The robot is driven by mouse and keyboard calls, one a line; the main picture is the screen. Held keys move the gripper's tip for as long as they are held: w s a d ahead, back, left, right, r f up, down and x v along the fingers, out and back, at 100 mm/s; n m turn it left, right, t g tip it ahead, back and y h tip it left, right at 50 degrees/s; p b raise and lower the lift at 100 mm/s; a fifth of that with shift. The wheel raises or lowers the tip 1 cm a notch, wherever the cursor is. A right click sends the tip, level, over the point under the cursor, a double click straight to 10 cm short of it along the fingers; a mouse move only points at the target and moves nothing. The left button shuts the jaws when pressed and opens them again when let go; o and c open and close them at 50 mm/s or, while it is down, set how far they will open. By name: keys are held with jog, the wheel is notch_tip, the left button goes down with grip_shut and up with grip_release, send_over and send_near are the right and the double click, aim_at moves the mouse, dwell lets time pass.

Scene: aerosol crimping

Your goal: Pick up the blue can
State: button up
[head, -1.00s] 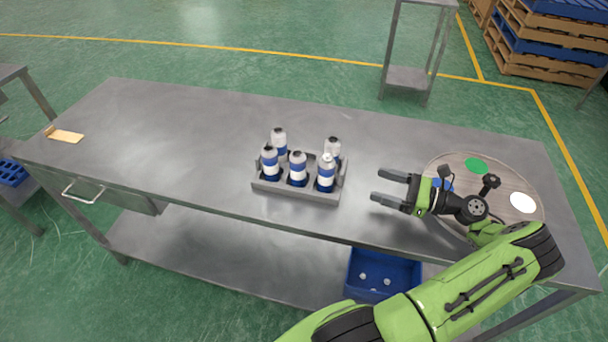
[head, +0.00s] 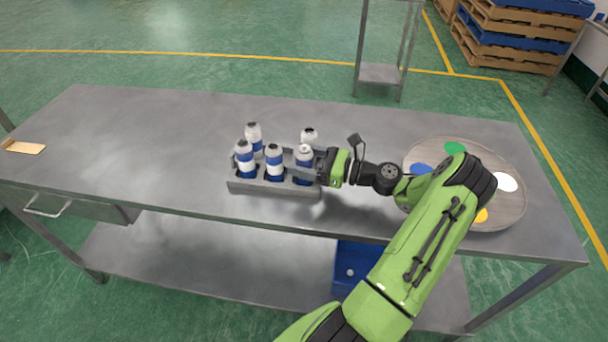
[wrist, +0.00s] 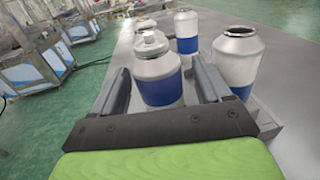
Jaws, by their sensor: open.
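Several white cans with blue bands stand upright in a grey rack (head: 273,188) on the metal table. The front-right blue can (head: 303,163) is at the rack's right end. My gripper (head: 318,163) is level with this can, coming from the right. In the wrist view the same blue can (wrist: 157,75) stands between the two open fingers of my gripper (wrist: 162,92). No closing on it shows. Another can (wrist: 238,58) is just outside the right finger. In the head view my gripper partly hides the rack's right end.
A round board (head: 507,212) with coloured discs lies at the table's right. A blue bin (head: 350,262) is on the lower shelf. A tan plate (head: 25,147) lies at the far left.

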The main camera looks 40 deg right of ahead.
jog(key=shift+s+r, duration=0.1)
jog(key=shift+c, duration=0.2)
jog(key=c, duration=1.1)
notch_tip(320, 180, up, 10)
jog(key=p, duration=0.3)
